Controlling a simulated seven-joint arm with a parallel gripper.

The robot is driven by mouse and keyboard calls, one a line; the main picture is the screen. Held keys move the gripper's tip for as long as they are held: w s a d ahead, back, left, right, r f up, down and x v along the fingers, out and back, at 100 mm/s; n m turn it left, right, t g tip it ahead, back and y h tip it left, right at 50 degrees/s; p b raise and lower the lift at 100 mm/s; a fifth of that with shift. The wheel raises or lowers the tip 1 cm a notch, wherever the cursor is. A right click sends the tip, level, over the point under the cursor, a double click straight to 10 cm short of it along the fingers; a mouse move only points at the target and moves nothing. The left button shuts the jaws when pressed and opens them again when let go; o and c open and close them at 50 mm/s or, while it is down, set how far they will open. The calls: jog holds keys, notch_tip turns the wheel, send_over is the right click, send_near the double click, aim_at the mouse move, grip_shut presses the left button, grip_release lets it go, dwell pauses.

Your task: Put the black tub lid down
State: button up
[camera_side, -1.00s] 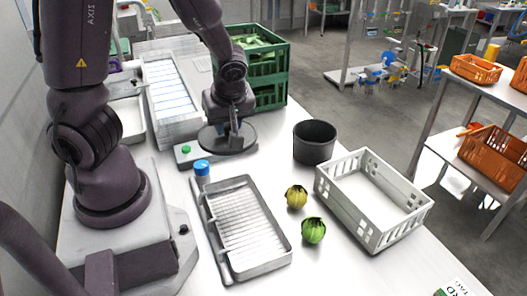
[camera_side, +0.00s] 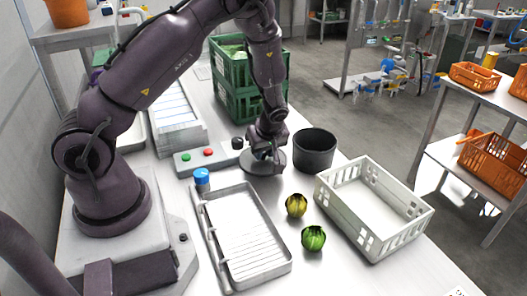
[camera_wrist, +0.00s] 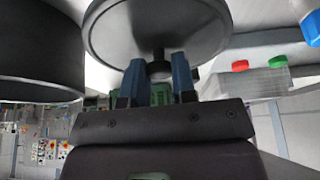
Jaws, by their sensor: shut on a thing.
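The black tub lid (camera_side: 258,168) is a dark round disc with a small knob. In the side view it is low and roughly level beside the black tub (camera_side: 315,152); I cannot tell whether it touches the table. My gripper (camera_side: 270,155) is above it. In the wrist view the blue fingers of my gripper (camera_wrist: 158,75) are shut on the knob at the middle of the lid (camera_wrist: 155,25). The tub (camera_wrist: 40,45) fills the upper left there. The tub stands upright with its top open.
A button box (camera_side: 195,160) is left of the lid, and a blue-capped bottle (camera_side: 202,178) is in front of that. A metal tray (camera_side: 245,240), a yellow vegetable (camera_side: 296,205), a green one (camera_side: 313,238) and a white crate (camera_side: 355,222) are nearer. Green crates (camera_side: 235,108) stand behind.

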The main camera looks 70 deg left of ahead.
jog(key=shift+f, duration=0.2)
jog(key=shift+f, duration=0.55)
jog(key=o, duration=0.9)
